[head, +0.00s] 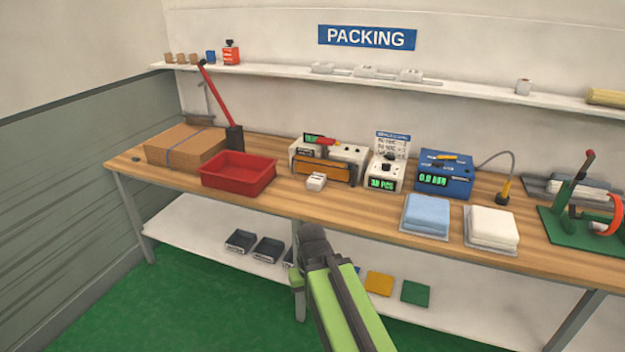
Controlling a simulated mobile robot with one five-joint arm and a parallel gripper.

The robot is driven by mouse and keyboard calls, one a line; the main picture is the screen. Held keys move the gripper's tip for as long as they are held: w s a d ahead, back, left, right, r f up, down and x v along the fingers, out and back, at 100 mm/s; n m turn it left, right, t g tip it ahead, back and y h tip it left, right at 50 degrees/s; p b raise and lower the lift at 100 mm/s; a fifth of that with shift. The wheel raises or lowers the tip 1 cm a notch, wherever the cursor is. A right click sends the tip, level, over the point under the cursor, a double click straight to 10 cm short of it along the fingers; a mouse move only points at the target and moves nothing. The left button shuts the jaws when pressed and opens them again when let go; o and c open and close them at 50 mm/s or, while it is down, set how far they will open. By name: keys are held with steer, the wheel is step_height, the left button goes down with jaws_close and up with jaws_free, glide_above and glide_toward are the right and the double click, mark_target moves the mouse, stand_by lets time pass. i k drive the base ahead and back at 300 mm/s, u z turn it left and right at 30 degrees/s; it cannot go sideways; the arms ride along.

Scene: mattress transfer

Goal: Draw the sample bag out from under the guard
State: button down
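A white and grey sealing machine (350,152) with an amber-brown front panel (322,170), which looks like the guard, stands at the back middle of the bench. A small pale block-like object (316,181) sits in front of the panel; I cannot tell whether it is the sample bag. No bag shows clearly under the panel. My gripper (311,237) is at the end of my green arm, in front of the bench edge and apart from the machine. Its fingers cannot be made out.
A red tray (238,185) and a cardboard box (187,146) are left of the machine. A counter (385,174), a blue unit (445,177), blue (427,214) and white (491,227) pads, and a green press (567,228) are right. The wooden bench (330,210) has a narrow clear front strip.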

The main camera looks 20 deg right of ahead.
mark_target(315, 181)
steer(key=u, duration=1.35)
steer(key=i, duration=2.4)
steer(key=z, duration=1.2)
steer(key=i, duration=0.6)
steer(key=z, duration=0.2)
